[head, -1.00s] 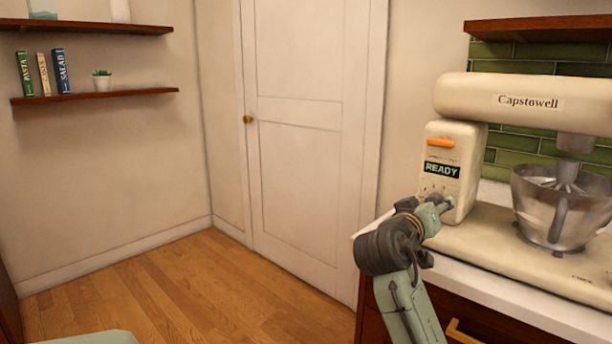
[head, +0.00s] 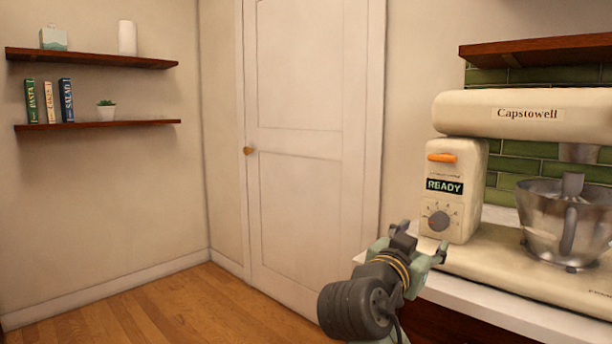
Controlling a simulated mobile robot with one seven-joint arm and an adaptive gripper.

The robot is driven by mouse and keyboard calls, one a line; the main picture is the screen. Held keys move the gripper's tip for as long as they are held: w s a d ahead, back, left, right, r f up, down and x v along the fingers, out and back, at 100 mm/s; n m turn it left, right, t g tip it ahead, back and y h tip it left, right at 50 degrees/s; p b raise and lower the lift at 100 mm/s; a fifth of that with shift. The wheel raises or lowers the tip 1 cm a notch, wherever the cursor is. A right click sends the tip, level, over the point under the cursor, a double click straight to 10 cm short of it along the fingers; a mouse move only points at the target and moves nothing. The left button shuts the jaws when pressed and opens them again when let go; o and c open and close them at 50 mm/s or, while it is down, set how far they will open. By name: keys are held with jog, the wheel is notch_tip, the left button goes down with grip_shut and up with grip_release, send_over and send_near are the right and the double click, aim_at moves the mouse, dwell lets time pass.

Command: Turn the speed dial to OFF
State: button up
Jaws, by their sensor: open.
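The cream stand mixer (head: 527,116) stands on the counter at the right. Its round grey speed dial (head: 438,221) sits low on the front of the column, with marks around it too small to read. The display (head: 444,186) above it reads READY, and an orange lever (head: 441,158) is above that. My gripper (head: 422,240) is open and empty, with its fingers apart, below and in front of the dial. It appears apart from the dial.
A steel bowl (head: 566,225) sits under the mixer head at the right. A dark wooden shelf (head: 535,47) hangs above the mixer. The floor before the white door (head: 300,150) is clear.

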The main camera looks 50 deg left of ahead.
jog(key=s+a+r+n+g+y+p, duration=0.2)
jog(key=s+a+r+n+y, duration=0.2)
jog(key=s+r+n+y, duration=0.2)
jog(key=s+a+r+n+g+y+p, duration=0.2)
jog(key=s+a+r+n+y, duration=0.3)
jog(key=s+r+y, duration=0.3)
jog(key=shift+s+n+g+y, duration=0.3)
jog(key=shift+s+n+y, duration=0.4)
jog(key=shift+s+y, duration=1.2)
jog(key=shift+s+h, duration=0.4)
